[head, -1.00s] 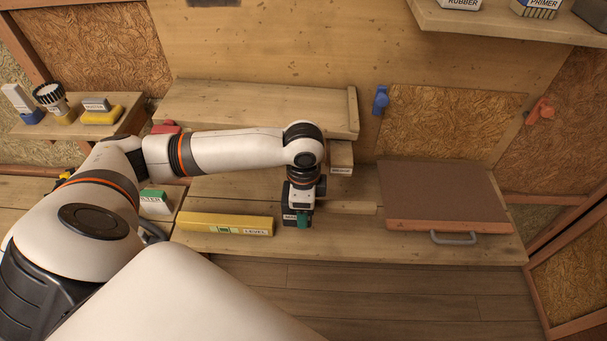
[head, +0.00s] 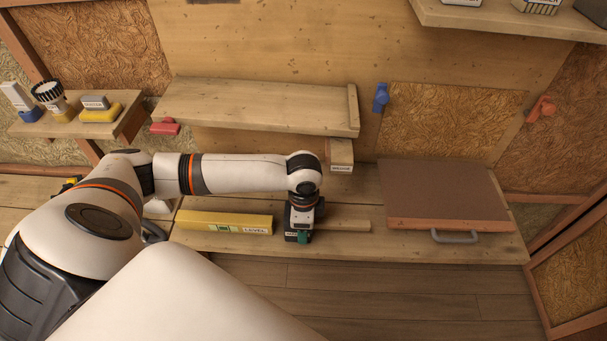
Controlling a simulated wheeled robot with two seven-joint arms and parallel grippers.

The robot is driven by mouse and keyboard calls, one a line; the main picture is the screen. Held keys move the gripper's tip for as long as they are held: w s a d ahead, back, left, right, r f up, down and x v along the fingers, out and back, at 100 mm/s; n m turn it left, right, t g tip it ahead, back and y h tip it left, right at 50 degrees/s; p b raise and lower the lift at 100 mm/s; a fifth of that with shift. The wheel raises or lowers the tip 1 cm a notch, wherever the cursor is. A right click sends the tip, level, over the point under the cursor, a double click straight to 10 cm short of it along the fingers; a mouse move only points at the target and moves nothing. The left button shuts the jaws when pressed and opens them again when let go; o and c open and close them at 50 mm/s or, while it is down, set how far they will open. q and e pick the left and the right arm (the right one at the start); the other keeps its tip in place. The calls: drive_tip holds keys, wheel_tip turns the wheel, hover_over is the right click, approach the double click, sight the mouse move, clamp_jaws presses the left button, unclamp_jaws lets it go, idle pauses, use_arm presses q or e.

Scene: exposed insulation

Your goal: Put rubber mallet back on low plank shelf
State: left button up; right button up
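The rubber mallet shows as a dark, labelled head (head: 291,236) with a pale wooden handle (head: 345,226) pointing right, over the front part of the workbench. My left gripper (head: 302,232) points down at the mallet's head and appears shut on it; the fingers are mostly hidden by the wrist and head. Whether the mallet touches the bench is unclear. A plank shelf (head: 255,105) with a raised strip at its right end is fixed to the back wall, behind and above the gripper. Its top is bare. My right gripper is not in view.
A yellow level (head: 225,222) lies left of the mallet. A brown board (head: 440,190) with a grey handle lies right. A labelled wooden block (head: 340,155) sits below the shelf's right end. A red item (head: 165,127) is by its left end. A higher shelf (head: 510,24) is at top right.

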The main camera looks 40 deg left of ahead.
use_arm(q)
drive_tip(key=o, duration=0.9)
wheel_tip(320, 180, up, 12)
drive_tip(key=shift+r+p, duration=0.15)
drive_tip(key=shift+p, duration=0.2)
